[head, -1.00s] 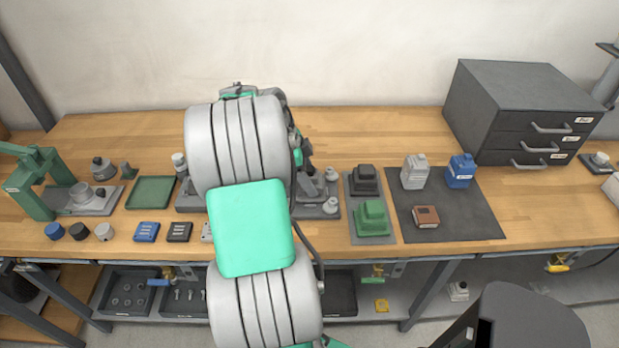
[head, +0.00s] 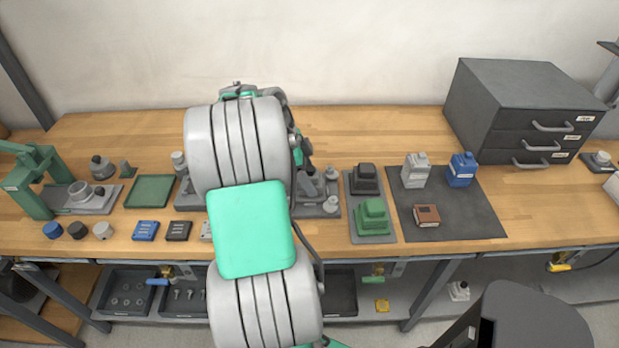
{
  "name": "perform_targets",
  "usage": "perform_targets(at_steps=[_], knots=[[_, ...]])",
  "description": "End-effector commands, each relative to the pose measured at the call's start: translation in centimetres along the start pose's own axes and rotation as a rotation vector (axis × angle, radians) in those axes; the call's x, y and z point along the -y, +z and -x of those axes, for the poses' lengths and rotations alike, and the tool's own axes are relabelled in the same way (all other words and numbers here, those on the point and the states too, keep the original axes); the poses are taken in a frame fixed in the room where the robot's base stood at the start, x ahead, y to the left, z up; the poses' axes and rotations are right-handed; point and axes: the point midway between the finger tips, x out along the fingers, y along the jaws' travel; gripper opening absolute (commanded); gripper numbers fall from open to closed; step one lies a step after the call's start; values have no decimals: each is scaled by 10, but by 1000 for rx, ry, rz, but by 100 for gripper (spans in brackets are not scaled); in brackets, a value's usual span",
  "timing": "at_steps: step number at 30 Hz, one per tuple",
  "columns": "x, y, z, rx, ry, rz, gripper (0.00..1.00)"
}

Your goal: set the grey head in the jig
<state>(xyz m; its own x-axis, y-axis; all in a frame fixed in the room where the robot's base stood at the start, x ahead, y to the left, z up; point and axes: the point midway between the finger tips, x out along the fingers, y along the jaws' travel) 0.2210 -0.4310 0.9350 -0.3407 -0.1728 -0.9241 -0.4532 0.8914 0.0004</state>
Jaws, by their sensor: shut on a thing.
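My own arm fills the middle of the head view and hides my gripper's fingers and whatever is between them. I see no grey head that I can make out for sure. A grey fixture, which may be the jig (head: 322,210), shows on the bench partly behind the arm, with small grey posts at its right end; its middle is hidden. A black head-like block (head: 366,179) and a green one (head: 373,217) stand on a narrow grey tray (head: 351,233) just right of it.
A dark mat (head: 470,222) holds a grey bottle (head: 415,171), a blue bottle (head: 461,170) and a brown box (head: 427,215). A drawer cabinet (head: 520,110) stands back right. A green press (head: 36,182), a green tray (head: 149,191) and small parts are at left.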

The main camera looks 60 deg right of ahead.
Motion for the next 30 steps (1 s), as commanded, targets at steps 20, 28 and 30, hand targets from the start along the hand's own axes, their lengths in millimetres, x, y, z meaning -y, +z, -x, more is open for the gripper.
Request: perform_targets(at_steps=[20, 28, 30], knots=[[0, 0, 0, 0, -1, 0, 82], [-1, 1, -1, 0, 2, 2, 89], [0, 1, -1, 0, 2, 1, 95]])
